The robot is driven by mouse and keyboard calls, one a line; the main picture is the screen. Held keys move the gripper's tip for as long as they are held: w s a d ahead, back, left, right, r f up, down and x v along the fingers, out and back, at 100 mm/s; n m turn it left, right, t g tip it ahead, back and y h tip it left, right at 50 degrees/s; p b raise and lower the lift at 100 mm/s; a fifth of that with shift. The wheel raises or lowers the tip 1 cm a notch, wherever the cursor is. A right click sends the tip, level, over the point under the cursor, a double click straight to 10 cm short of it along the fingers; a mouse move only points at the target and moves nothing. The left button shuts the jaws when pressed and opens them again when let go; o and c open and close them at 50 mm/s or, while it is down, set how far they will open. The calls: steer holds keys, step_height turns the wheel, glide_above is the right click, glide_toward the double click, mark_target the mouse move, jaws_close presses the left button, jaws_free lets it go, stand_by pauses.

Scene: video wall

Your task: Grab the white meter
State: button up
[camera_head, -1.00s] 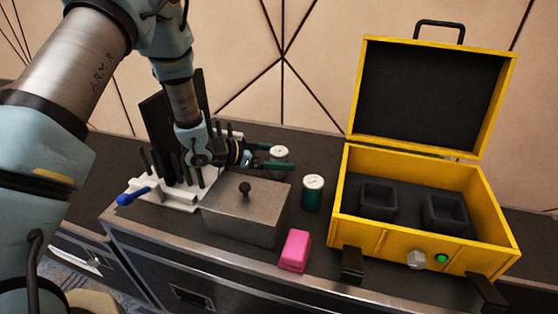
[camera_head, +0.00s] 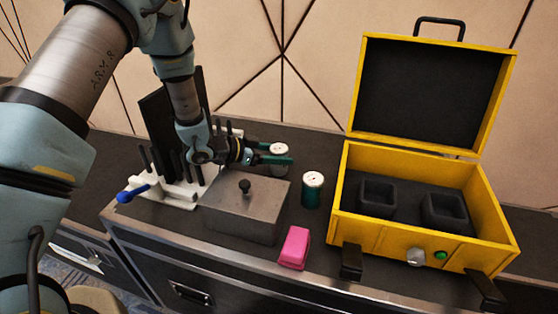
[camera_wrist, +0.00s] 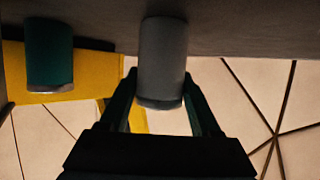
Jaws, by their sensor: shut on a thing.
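The white meter (camera_head: 279,149) is a short pale cylinder with a round dial top, standing upright on the dark case top behind the metal box. My gripper (camera_head: 277,155) reaches in from the left and is shut on it, one finger on each side. In the wrist view, the meter (camera_wrist: 162,60) shows grey in shadow between the two fingers (camera_wrist: 161,95). The near finger hides part of its lower body in the head view.
A dark green meter (camera_head: 312,190) stands just right and nearer. A grey metal box (camera_head: 240,212) with a knob, a pink block (camera_head: 294,248) and a white rack (camera_head: 180,195) with a blue-tipped handle are close by. An open yellow case (camera_head: 385,240) with two black sockets stands right.

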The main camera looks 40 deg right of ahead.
jaws_close()
